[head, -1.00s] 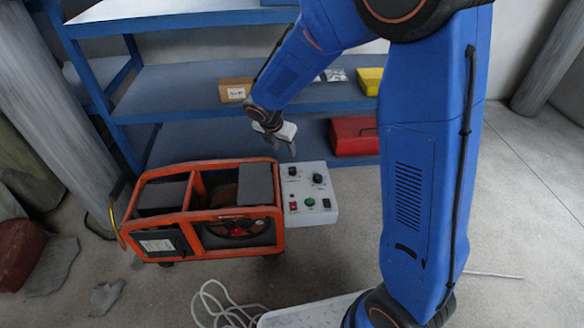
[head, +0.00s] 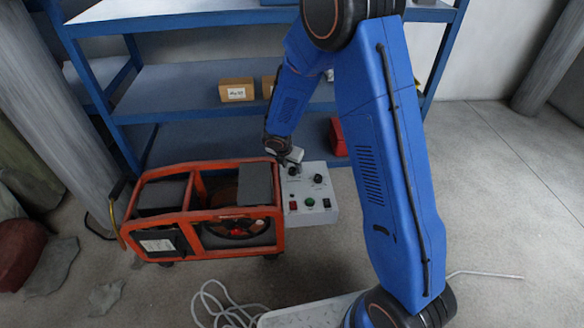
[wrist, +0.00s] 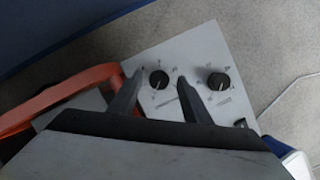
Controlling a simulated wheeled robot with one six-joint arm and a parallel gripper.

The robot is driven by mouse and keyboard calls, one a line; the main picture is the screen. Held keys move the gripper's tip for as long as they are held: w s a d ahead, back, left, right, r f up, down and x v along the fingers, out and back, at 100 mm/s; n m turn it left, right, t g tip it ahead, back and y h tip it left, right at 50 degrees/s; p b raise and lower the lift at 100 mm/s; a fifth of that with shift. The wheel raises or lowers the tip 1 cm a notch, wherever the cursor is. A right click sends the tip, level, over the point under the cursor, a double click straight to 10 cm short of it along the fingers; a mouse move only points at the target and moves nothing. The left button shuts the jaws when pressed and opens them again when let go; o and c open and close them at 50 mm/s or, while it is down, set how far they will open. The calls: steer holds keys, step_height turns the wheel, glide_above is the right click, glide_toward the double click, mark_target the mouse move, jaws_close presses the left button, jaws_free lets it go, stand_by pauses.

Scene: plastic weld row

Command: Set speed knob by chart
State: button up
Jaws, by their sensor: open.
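The light grey control box (head: 325,216) sits at the right end of the orange-framed machine (head: 205,215). Two black knobs with marks around them are on its top. In the wrist view the left knob (wrist: 159,79) lies between my open fingertips, and the right knob (wrist: 217,81) is outside them. In the head view the right knob (head: 318,178) shows clear of my gripper (head: 291,163), which is at the box's far left corner. My gripper also shows in the wrist view (wrist: 158,80), open and empty. I cannot tell whether it touches the knob. No chart is readable.
The box's front has a red switch (head: 293,206), a green button (head: 309,202) and a black switch (head: 327,203). Behind stands a blue shelf (head: 190,88) with cardboard boxes (head: 236,90) and a red case (head: 338,137). White cable lies on the floor.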

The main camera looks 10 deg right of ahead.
steer(key=shift+w+d+f, duration=0.15)
steer(key=shift+f, duration=0.4)
steer(key=c, duration=1)
steer(key=shift+c, duration=0.2)
